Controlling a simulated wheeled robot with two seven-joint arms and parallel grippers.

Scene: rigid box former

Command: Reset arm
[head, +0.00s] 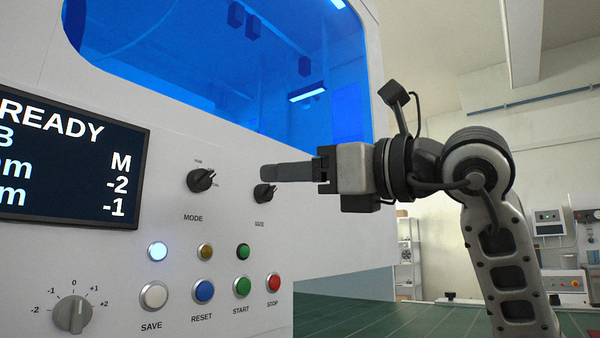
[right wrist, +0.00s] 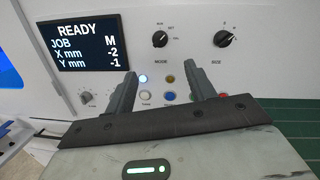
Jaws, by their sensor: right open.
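My right gripper (head: 264,172) comes in from the right in the head view, its fingers pointing left across the panel. In that view its tips overlap the area just above the SIZE knob (head: 264,193). In the right wrist view my right gripper (right wrist: 160,70) has its fingers spread apart with nothing between them. They point at the panel, below the MODE knob (right wrist: 160,39) and the SIZE knob (right wrist: 223,39). Whether a finger touches the panel is unclear. My left gripper is not in view.
The display (head: 70,160) reads READY, M, -2 and -1. Below are a lit white lamp (head: 158,251), SAVE (head: 153,296), RESET (head: 203,291), START (head: 242,287) and STOP (head: 273,283) buttons, and an offset dial (head: 73,314). A blue window (head: 220,60) is above.

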